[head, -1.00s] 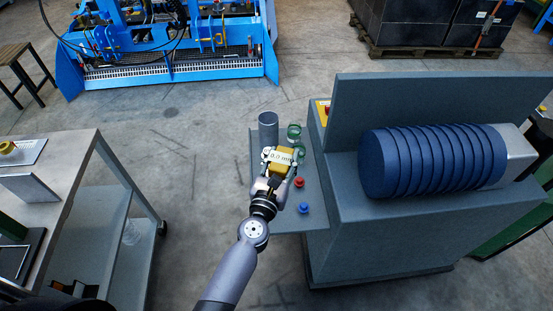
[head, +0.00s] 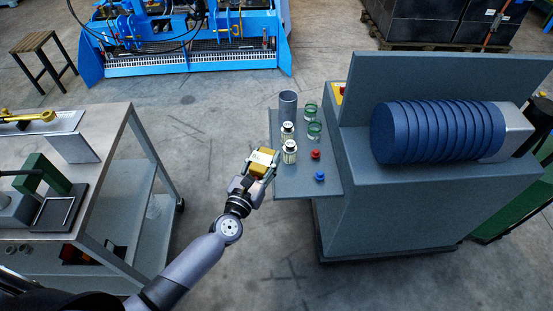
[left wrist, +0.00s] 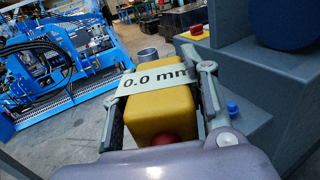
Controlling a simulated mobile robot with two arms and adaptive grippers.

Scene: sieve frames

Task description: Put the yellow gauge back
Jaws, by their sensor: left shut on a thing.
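The yellow gauge (head: 261,165) is a block with a pale label. In the left wrist view the gauge (left wrist: 162,112) fills the middle and its label reads "0.0 mm". My left gripper (head: 260,170) is shut on it, with one finger on each side. It holds the gauge in the air just left of the grey machine's side shelf (head: 300,186). My right gripper is not in view.
The shelf carries a grey cup (head: 288,104), white-labelled jars (head: 289,151), green-rimmed glasses (head: 313,130), a red knob (head: 315,154) and a blue knob (head: 320,176). A metal-topped bench (head: 112,125) with a green press (head: 42,172) stands left. Floor lies between.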

